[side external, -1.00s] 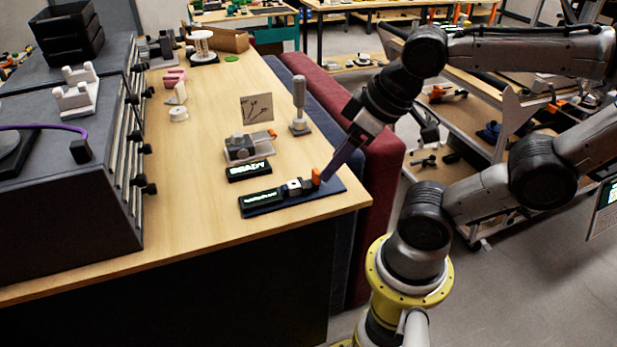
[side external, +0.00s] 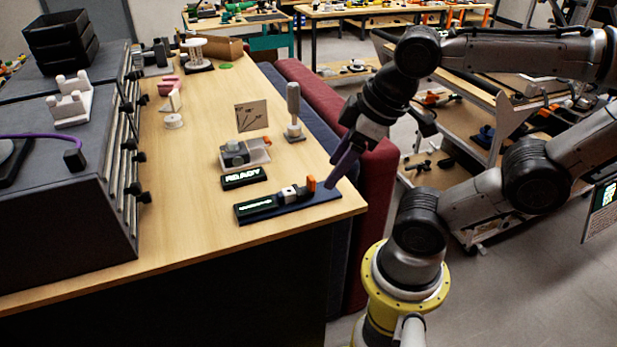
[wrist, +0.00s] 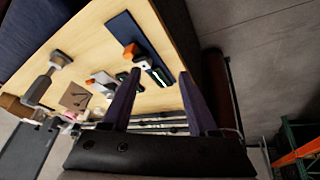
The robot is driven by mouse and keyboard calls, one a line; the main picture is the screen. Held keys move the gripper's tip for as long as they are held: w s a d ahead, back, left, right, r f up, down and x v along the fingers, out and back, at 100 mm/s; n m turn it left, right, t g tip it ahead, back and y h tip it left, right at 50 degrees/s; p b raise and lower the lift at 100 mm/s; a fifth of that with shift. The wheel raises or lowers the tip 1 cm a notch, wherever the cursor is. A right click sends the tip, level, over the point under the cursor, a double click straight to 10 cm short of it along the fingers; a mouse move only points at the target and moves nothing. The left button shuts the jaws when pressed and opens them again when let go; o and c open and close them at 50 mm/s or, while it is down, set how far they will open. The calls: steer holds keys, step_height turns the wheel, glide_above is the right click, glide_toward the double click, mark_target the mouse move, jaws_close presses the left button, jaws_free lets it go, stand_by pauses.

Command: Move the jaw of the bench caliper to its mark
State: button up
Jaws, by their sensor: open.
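The bench caliper lies near the table's front right corner. It has a dark blue base (side external: 318,196), a black display block (side external: 254,208), a white and black sliding jaw (side external: 289,193) and an orange block (side external: 311,184). In the wrist view its base (wrist: 124,27), orange block (wrist: 130,51) and jaw (wrist: 142,62) show at top centre. The mark is too small to make out. My gripper (side external: 333,183) is just right of the orange end, apart from it, at the table edge. In the wrist view its two purple fingers (wrist: 159,74) are spread and empty.
A black sign reading READY (side external: 242,178) sits behind the caliper. Behind that are a grey device (side external: 245,152), a picture card (side external: 251,116) and an upright grey handle (side external: 293,108). A dark red padded edge (side external: 378,185) runs beside the table. Bare tabletop lies left of the caliper.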

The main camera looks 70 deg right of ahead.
step_height(320, 180, up, 5)
steer(key=w+d+n+g, duration=0.2)
steer(key=w+n+g, duration=0.1)
steer(key=n, duration=0.3)
steer(key=g, duration=0.2)
glide_toward(311, 177)
steer(key=shift+n, duration=0.3)
step_height(311, 177, down, 9)
steer(key=shift+f, duration=0.15)
jaws_close()
stand_by(0.9)
